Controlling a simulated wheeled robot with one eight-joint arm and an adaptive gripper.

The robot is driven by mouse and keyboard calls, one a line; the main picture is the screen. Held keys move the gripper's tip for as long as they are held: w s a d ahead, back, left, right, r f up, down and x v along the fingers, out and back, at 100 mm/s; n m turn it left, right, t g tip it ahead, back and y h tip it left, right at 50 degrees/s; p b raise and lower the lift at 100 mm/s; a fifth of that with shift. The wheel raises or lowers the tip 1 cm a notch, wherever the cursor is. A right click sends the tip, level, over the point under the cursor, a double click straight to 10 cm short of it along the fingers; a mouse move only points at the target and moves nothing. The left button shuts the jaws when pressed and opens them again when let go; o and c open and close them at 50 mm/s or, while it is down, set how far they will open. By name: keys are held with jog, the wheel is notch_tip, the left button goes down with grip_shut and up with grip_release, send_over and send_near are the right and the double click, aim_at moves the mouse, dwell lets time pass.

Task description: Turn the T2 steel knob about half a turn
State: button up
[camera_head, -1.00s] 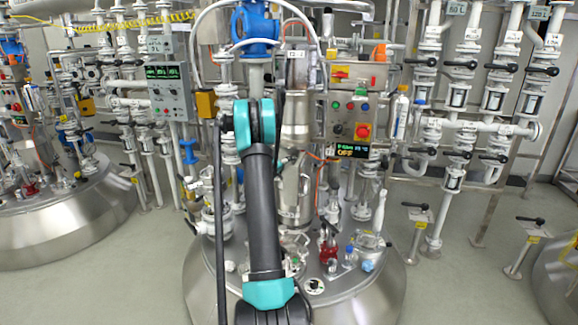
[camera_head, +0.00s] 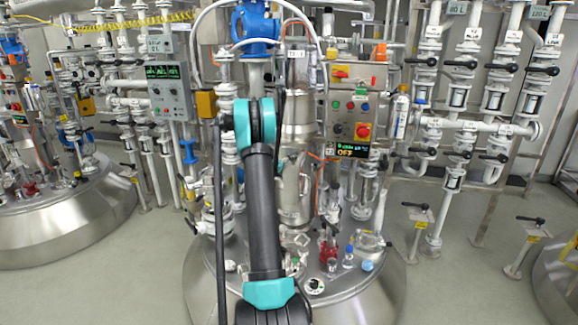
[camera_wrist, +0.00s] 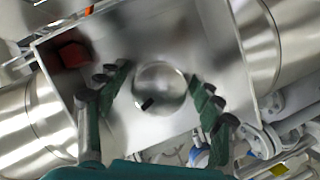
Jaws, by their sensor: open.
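A round, shiny steel knob (camera_wrist: 159,88) sits on a bare metal plate in the middle of the wrist view. A short black mark lies at its lower left edge. My gripper (camera_wrist: 161,80) is open, with one green finger on each side of the knob. Both fingers appear clear of the knob's sides; how far above the plate their tips are is unclear. I see no readable T2 label. In the head view my arm hides the gripper and the knob.
A red block (camera_wrist: 72,54) is on the plate's upper left. A control box (camera_head: 350,115) with buttons and a display stands right of my arm. Pipes and a steel vessel (camera_head: 365,300) crowd around it. Floor is clear at the lower left.

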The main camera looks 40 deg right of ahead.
jog(key=v, duration=1.2)
dwell(0.3)
